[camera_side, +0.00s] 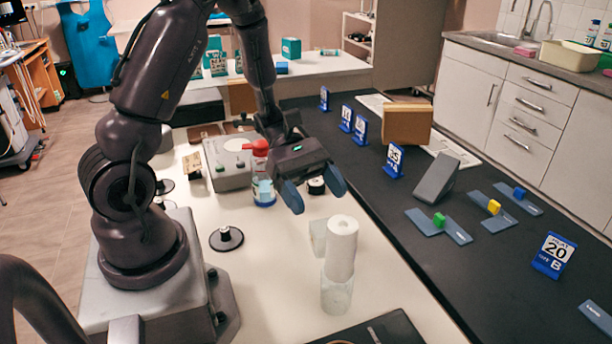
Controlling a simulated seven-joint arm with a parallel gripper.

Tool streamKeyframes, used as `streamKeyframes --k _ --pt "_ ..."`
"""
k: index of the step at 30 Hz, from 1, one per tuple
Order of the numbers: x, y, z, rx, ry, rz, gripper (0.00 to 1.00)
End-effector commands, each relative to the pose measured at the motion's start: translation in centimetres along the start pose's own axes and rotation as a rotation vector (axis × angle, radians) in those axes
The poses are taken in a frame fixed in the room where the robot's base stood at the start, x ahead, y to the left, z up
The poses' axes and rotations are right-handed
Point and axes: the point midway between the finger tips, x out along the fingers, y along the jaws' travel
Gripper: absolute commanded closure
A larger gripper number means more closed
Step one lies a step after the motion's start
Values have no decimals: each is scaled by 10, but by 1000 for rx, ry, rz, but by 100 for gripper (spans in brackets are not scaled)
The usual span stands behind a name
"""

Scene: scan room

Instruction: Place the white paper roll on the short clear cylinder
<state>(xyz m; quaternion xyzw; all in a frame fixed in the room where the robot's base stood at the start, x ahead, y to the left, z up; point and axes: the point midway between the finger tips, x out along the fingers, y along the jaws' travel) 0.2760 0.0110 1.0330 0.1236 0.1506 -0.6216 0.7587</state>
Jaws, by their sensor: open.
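The white paper roll (341,247) stands upright on top of the short clear cylinder (336,294), near the front of the white table. Another pale, clear-looking block or container (318,236) stands just behind and left of the roll, partly hidden by it. My gripper (319,192) is open and empty. It hangs above and behind the roll, apart from it, with its two blue fingers spread.
A black round base with a peg (226,238) is at left, and a dark tray (376,331) at the front. The black surface (395,245) at right holds blue number stands, a cardboard box (407,124) and a grey wedge (436,180).

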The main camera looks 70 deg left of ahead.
Motion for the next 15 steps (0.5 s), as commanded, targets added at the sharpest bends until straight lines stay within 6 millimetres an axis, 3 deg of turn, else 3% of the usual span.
streamKeyframes --k 3,7,11,15 --pt "-22 0 0 1 1 4 25" --pt "-37 0 0 0 1 1 25" --pt "-41 -3 6 35 19 -23 25" --pt "-35 -16 33 222 121 -132 25"
